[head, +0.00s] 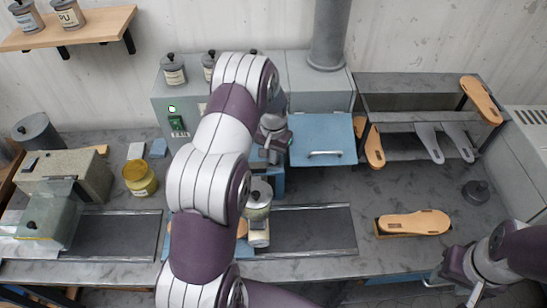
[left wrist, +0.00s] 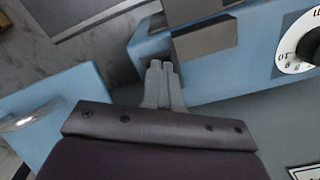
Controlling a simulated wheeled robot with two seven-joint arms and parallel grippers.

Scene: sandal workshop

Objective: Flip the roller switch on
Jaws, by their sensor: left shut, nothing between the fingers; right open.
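No switch clearly marked for the roller shows. A green rocker switch (head: 177,124) with a lit green lamp above it and a label below, seemingly "FAN", is on the grey cabinet (head: 300,95) in the head view. My left arm hides the middle of the bench and part of the cabinet. My left gripper (head: 272,150) is beside the blue door, shut and empty. In the left wrist view its closed fingertips (left wrist: 161,68) point toward a blue machine body (left wrist: 250,58) with a grey block on it. My right gripper (head: 458,285) is open at the lower right.
A blue door (head: 322,140) with a handle stands just right of my left gripper. A round dial (left wrist: 305,42) is at the wrist view's upper right. A yellow jar (head: 140,180), a conveyor belt (head: 305,230) and a tan sole (head: 414,222) are on the bench.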

